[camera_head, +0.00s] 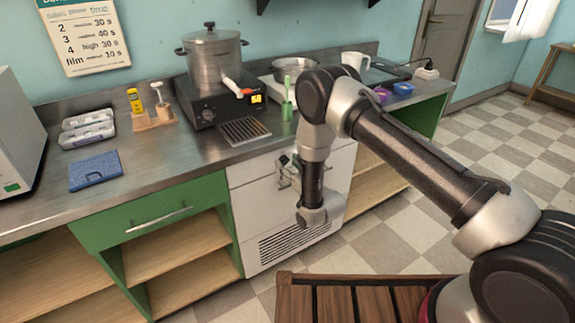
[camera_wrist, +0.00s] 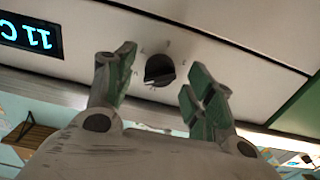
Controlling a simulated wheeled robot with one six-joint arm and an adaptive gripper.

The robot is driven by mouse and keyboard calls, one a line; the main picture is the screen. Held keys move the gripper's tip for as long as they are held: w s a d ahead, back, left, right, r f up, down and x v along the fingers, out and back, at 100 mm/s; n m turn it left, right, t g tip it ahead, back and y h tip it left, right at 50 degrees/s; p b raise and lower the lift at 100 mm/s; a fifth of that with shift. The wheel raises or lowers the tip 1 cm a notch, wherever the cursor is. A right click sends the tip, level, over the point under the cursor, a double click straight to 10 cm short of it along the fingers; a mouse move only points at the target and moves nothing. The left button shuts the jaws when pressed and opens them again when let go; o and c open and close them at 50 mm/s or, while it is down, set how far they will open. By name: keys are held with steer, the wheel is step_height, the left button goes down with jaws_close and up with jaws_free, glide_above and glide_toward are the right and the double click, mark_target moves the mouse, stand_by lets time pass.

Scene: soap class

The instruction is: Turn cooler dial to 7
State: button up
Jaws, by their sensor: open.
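The cooler (camera_head: 250,205) is the white unit under the counter, with a vent grille low on its front. In the wrist view its dial (camera_wrist: 158,70) is a round black knob on a white panel, with small marks around it too blurred to read. My gripper (camera_wrist: 161,68) is open, with one green-padded finger on each side of the dial in the picture. Gaps show between the fingers and the dial. In the head view my gripper (camera_head: 286,171) is at the cooler's upper front, and the dial cannot be made out there.
A slatted wooden surface (camera_head: 350,300) lies below.

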steer(key=shift+w+a, duration=0.3)
steer(key=shift+w, duration=0.1)
steer(key=c, duration=1)
steer(key=shift+m, duration=0.3)
steer(key=m, duration=1.1)
